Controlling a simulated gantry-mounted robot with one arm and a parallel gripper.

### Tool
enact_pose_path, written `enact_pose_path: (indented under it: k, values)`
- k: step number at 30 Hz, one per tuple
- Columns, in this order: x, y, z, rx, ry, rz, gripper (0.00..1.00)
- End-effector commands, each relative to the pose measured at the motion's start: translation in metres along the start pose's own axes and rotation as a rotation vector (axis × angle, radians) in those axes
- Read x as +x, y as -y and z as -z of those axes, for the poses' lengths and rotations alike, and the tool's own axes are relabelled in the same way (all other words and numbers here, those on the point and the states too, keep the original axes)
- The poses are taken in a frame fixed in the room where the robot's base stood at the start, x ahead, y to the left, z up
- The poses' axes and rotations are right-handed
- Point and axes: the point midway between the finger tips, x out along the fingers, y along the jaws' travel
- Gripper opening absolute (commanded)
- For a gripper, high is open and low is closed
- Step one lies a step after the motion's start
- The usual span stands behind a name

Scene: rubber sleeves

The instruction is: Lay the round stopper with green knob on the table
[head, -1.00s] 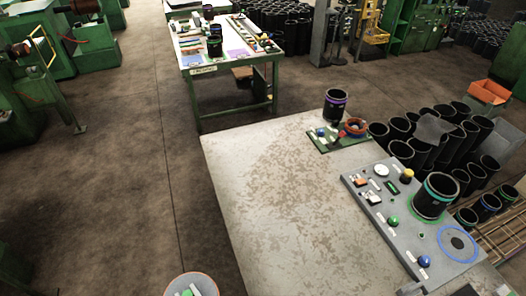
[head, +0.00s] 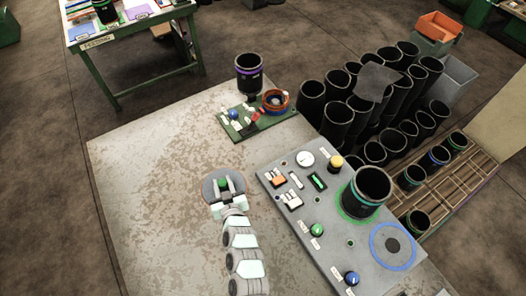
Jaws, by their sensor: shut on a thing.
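The round stopper (head: 211,194) is a flat grey disc with a green knob (head: 224,183) on top. My gripper (head: 224,184) is shut on the green knob, with one pale finger on each side of it. The stopper is over the bare middle part of the table (head: 150,160), left of the grey control panel. The disc looks level; I cannot tell whether it touches the tabletop or hangs just above it. My gripper hides part of the disc's near side.
The grey panel (head: 330,262) with buttons and a black sleeve (head: 368,190) lies to the right. A green board (head: 238,128) with small parts and a purple-banded sleeve (head: 249,75) are behind. Many black sleeves stand beyond the table's right edge. The table's left side is clear.

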Motion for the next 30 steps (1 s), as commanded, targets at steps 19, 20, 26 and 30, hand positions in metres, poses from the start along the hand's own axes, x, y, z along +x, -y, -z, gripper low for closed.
enact_pose_path:
  k: [19, 20, 26, 30]
  values:
    - [0.117, -0.026, -0.013, -0.014, -0.003, 0.042, 0.00]
    - [0.120, -0.029, -0.014, -0.012, -0.002, 0.039, 0.00]
    - [0.139, -0.046, -0.005, -0.003, -0.006, 0.018, 0.00]
    - [0.151, -0.059, -0.001, 0.003, -0.004, -0.001, 0.00]
